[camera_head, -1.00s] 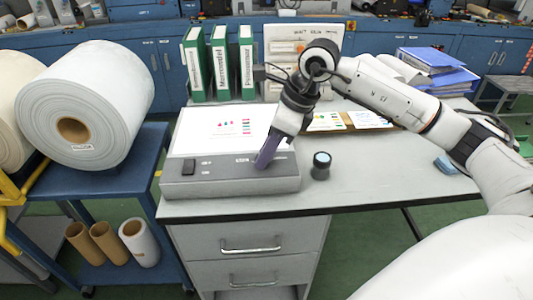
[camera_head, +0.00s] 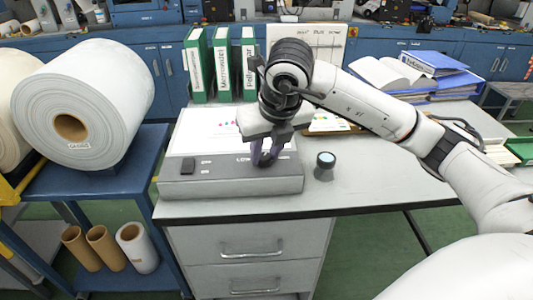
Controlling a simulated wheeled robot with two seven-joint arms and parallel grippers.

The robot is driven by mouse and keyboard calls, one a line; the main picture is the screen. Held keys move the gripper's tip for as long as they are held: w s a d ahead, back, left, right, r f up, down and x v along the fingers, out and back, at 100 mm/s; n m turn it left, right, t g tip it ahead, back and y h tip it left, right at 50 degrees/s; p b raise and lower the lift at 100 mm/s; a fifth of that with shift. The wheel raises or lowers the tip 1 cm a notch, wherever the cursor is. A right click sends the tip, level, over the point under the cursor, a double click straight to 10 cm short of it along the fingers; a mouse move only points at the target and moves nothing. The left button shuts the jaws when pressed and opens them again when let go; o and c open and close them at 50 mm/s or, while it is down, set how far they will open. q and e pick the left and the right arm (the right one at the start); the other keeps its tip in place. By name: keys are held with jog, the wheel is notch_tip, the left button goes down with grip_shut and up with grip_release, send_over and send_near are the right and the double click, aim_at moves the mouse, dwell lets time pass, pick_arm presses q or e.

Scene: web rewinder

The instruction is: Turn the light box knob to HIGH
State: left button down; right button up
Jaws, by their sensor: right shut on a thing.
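The light box (camera_head: 215,187) lies on the left part of the grey desk, with a white lit top and a grey front panel. A black switch (camera_head: 188,165) sits at the panel's left end. My right gripper (camera_head: 265,160) points down at the right part of the panel, over the place of the knob. Its purple fingers are shut on the knob, which they hide, so its pointer cannot be read. Part of a label starting "LOW" shows just left of the fingers. My left gripper is not in view.
A small dark cylinder with a pale top (camera_head: 325,166) stands just right of the light box. Green binders (camera_head: 222,65) stand behind it. Blue folders (camera_head: 435,70) lie at the back right.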

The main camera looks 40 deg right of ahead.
jog(key=m+h, duration=0.1)
jog(key=m, duration=0.1)
jog(key=shift+a+m, duration=0.15)
jog(key=shift+m, duration=0.25)
jog(key=shift+w+r+m+g+h+p, duration=0.15)
jog(key=shift+m+g+h+p, duration=0.25)
jog(key=shift+m, duration=0.7)
jog(key=shift+a+m+p, duration=0.1)
jog(key=shift+m+p, duration=0.25)
jog(key=shift+m, duration=0.35)
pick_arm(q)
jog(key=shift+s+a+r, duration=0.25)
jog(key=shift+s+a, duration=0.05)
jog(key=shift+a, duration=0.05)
pick_arm(e)
jog(key=shift+g, duration=0.3)
jog(key=o, duration=1.1)
jog(key=shift+c, duration=0.2)
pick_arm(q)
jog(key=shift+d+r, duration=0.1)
